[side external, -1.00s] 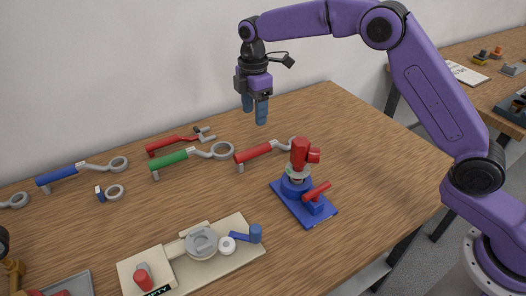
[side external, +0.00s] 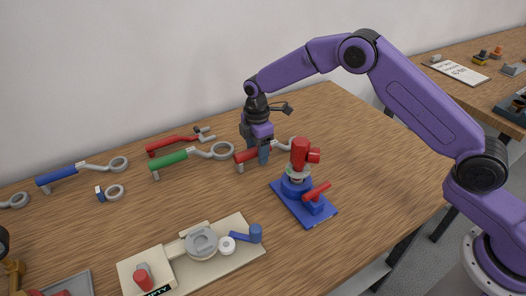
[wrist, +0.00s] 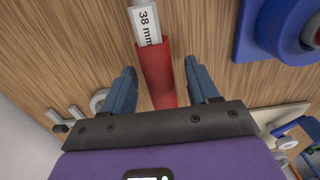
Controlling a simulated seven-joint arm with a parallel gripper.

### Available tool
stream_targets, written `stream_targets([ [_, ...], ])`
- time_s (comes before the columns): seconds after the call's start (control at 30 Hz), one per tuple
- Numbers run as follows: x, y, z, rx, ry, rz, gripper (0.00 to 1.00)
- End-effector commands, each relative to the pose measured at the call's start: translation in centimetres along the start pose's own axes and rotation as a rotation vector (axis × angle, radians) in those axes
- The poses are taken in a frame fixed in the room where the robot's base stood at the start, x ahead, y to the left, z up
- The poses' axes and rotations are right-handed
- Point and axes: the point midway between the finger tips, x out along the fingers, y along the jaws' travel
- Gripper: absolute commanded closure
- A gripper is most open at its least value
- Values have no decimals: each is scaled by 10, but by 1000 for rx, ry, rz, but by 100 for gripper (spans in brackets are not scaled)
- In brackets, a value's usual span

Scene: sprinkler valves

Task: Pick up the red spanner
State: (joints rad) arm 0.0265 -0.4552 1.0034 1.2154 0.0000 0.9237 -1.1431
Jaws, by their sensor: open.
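The red-handled ring spanner (side external: 246,156) lies on the table behind the blue-based valve. Its grey ring end shows to the right of my gripper in the side view. My gripper (side external: 257,154) is open and low over its handle, pointing down, and hides part of it. In the wrist view the red handle (wrist: 154,73) runs between my two blue fingers (wrist: 159,75), with a gap on each side. A white label reading 38 mm (wrist: 145,22) is on it. Another red tool (side external: 173,143) with a forked grey head lies farther back.
The valve with a red top (side external: 300,153) on a blue base (side external: 290,203) stands close in front. A green-handled spanner (side external: 170,160) lies to the left, and a blue-handled one (side external: 60,176) farther left. A beige fixture (side external: 240,262) is at the front. Table at the right is clear.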

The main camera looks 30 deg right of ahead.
Motion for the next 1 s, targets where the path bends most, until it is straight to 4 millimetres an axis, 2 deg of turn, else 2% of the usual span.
stream_targets([
  [0.17,19,0,0,0,0,0,40],
  [0.43,21,0,0,1,1,2,40],
  [0.47,21,0,0,1,1,1,44],
  [0.63,21,0,0,1,0,1,99],
  [1.0,19,1,0,0,1,3,100],
])
